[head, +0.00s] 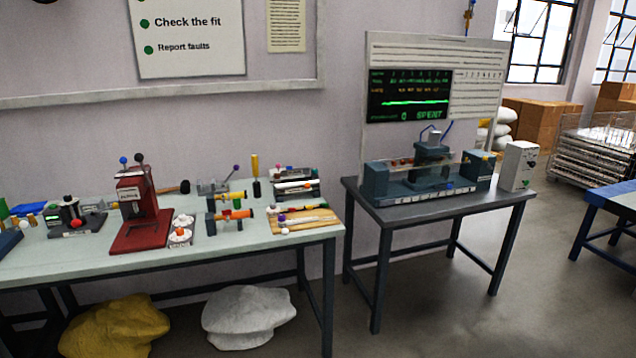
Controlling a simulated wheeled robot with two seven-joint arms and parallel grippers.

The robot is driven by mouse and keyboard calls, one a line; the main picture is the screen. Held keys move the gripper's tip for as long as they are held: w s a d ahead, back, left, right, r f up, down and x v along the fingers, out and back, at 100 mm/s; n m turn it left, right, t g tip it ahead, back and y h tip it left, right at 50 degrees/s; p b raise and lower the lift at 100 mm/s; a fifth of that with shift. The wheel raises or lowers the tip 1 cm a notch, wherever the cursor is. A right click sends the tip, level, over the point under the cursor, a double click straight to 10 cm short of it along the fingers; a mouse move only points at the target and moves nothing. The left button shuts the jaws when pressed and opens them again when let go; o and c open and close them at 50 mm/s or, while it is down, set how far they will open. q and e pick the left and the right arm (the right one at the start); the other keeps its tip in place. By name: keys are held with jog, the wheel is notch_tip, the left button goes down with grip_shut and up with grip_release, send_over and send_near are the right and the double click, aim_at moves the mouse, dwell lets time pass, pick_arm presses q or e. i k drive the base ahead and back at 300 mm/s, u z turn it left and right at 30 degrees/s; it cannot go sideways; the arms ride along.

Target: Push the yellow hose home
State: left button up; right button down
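No part of either gripper shows in the head view. Small yellow and orange tube-like parts (228,216) lie on the pale workbench (160,266) left of centre. A slim yellow upright piece (255,166) stands behind them. I cannot tell which of these, if any, is the yellow hose, nor how far any hose is seated. A dark test rig (431,172) with a clear-sided trough stands on the dark table (400,212) to the right. A blue line rises beside its top.
A red press (137,208) and a wooden board (302,219) with small parts crowd the workbench. A white box (518,165) stands at the rig's right. A yellow sack (113,328) and a white sack (247,316) lie under the workbench.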

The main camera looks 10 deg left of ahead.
aim_at(228, 196)
jog(key=z, duration=0.05)
jog(key=i, duration=1)
jog(key=u, duration=0.4)
